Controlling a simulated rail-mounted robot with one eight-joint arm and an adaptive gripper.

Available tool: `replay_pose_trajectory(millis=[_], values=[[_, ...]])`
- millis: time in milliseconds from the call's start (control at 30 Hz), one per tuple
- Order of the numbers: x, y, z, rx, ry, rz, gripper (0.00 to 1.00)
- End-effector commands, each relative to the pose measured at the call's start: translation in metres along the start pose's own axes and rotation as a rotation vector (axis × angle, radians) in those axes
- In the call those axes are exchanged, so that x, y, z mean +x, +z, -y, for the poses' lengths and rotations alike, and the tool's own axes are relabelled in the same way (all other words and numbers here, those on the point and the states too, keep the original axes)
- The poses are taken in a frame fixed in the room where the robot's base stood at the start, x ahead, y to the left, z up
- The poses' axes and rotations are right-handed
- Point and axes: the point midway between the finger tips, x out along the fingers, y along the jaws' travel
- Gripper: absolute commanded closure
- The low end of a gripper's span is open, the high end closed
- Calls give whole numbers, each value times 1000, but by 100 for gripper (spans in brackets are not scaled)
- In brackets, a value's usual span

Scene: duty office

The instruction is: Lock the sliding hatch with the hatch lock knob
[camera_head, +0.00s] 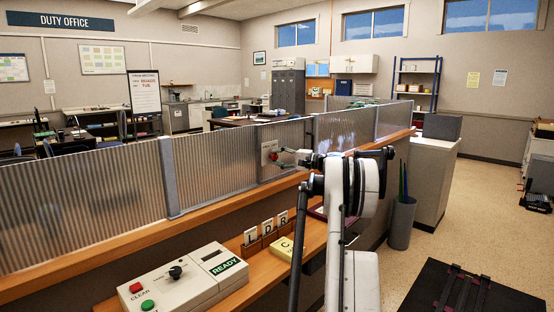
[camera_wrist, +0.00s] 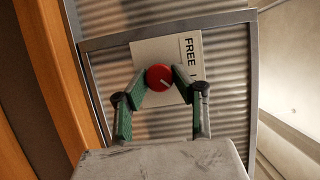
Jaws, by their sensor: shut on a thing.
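The hatch lock knob (camera_wrist: 160,77) is red and round with a white pointer line. It sits on a pale plate (camera_wrist: 148,50) with the word FREE and a further, partly hidden marking. The sliding hatch (camera_wrist: 105,75) is a ribbed translucent panel in a grey metal frame. My gripper (camera_wrist: 158,82) has its two green-padded fingers on either side of the knob, shut on it. In the head view my gripper (camera_head: 284,156) reaches the plate (camera_head: 268,152) on the ribbed partition, and the arm hides part of the panel.
A wooden counter ledge (camera_head: 100,257) runs below the partition. A grey bin (camera_head: 401,222) stands on the floor to the right.

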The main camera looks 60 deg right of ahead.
Motion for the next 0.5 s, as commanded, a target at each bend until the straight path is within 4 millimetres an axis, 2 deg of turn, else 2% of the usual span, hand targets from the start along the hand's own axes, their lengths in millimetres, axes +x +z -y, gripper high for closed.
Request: replay_pose_trajectory(millis=[200, 233, 367, 500], values=[[-1, 0, 0, 0, 1, 0, 100], [-1, 0, 0, 0, 1, 0, 72], [0, 0, 0, 0, 1, 0, 55], [0, 0, 0, -1, 1, 0, 55]])
